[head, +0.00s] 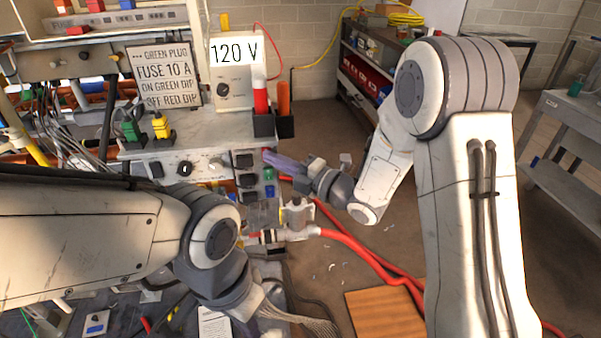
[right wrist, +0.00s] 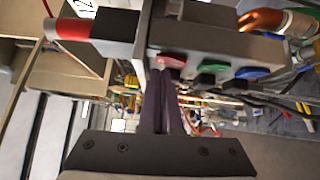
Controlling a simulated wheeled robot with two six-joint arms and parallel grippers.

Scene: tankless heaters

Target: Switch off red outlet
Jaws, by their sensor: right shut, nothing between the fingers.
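A red outlet (right wrist: 170,62) sits at the left end of a row on a grey panel in the right wrist view, beside a green one (right wrist: 207,72) and a blue one (right wrist: 251,72). My right gripper (head: 267,155) is shut and empty. In the right wrist view its dark fingers (right wrist: 162,74) point at the red outlet, with the tips at or just in front of it; I cannot tell whether they touch. In the head view these tips hide the red outlet, above the green (head: 268,173) and blue (head: 269,190) ones. My left gripper (head: 292,318) is low in the head view, its jaws unclear.
A sign about a green plug and dip switches (head: 165,77) and a 120 V label (head: 235,51) stand above the bench. Black holders with a red and an orange handle (head: 284,98) are just above the panel. Red hoses (head: 350,243) run below my right arm.

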